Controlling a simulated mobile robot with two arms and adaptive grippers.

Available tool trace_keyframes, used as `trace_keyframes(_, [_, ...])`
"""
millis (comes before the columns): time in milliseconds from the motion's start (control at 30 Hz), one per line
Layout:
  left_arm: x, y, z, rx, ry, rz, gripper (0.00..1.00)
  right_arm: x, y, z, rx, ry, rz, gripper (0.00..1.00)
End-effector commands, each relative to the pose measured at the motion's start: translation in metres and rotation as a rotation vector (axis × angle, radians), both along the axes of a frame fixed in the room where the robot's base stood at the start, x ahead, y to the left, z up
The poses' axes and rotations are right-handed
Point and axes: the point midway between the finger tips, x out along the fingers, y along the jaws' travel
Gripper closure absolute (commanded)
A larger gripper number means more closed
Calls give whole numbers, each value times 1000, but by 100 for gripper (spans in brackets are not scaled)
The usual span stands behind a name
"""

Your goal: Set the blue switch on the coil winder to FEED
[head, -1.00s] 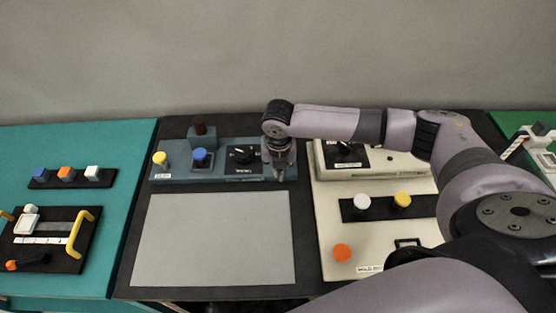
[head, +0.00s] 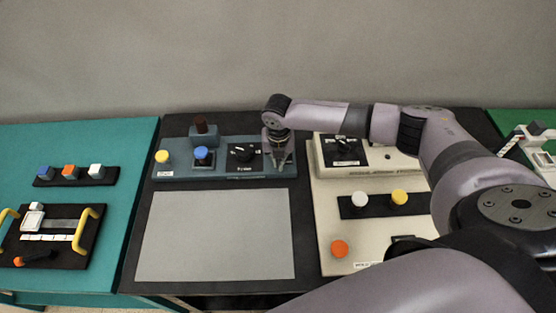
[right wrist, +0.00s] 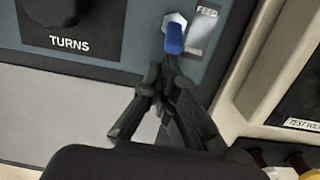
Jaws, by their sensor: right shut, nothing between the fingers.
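The coil winder (head: 222,173) is a blue-grey panel at the back of the middle table in the head view. Its blue switch (right wrist: 175,40) is a short lever in a metal nut in the right wrist view. The FEED label (right wrist: 207,10) is up and right of it, on a pale plate. The lever's lower end points down the picture, away from FEED. My right gripper (right wrist: 167,76) is shut and empty, fingertips just below the lever; contact is unclear. In the head view my right gripper (head: 278,160) covers the switch. My left gripper is out of view.
A black TURNS dial (right wrist: 68,15) is left of the switch. A cream panel (head: 325,225) stands close on the right, with knobs and an orange button. A grey mat (head: 215,235) lies in front of the winder. A teal table (head: 125,150) is at left.

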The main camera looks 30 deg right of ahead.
Motion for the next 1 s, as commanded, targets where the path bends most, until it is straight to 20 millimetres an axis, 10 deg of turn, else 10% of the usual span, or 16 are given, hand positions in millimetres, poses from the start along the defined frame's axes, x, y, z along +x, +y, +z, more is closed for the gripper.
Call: trace_keyframes(1000, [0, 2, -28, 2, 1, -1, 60, 17, -7, 10, 115, 229, -2, 100])
